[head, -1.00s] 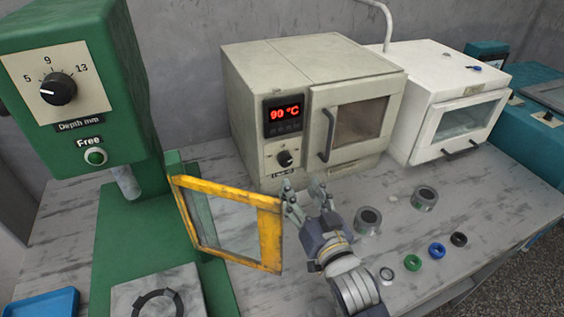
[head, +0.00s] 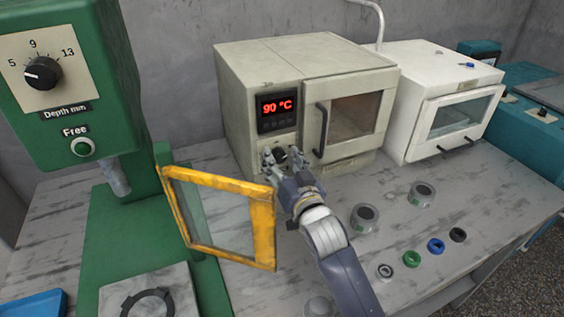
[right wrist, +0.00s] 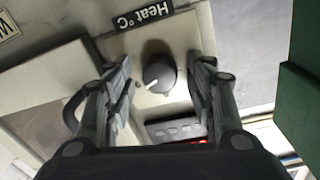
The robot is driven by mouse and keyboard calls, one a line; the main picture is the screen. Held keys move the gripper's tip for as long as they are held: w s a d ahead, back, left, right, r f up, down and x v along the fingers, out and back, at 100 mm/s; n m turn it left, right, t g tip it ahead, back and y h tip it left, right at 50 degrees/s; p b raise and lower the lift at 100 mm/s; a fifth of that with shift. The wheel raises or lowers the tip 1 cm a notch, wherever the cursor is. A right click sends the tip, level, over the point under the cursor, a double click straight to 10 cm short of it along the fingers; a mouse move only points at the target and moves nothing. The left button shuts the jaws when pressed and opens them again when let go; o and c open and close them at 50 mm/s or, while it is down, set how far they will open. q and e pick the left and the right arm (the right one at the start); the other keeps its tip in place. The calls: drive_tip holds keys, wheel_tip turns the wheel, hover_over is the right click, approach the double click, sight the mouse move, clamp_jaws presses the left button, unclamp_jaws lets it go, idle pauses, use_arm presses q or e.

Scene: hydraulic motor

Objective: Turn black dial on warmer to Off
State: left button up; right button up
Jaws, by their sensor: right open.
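The warmer (head: 240,105) is a beige oven-like box with a red "90 °C" display (head: 277,108) and a closed glass door (head: 352,117). Its small black dial (head: 280,154) sits below the display, partly hidden by my right gripper (head: 276,156). In the right wrist view the dial (right wrist: 159,74) has a white pointer mark and lies between the two open fingers (right wrist: 161,88), with a gap on each side. A "Heat°C" label (right wrist: 144,17) is beside it. The left gripper is not in view.
A yellow-framed guard (head: 262,228) on the green press (head: 110,250) stands close left of my right arm. Metal cylinders (head: 364,217) and several coloured rings (head: 436,245) lie right on the bench. A white oven (head: 415,110) stands right of the warmer.

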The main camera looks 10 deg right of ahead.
drive_tip(key=shift+s, duration=0.1)
drive_tip(key=c, duration=1.1)
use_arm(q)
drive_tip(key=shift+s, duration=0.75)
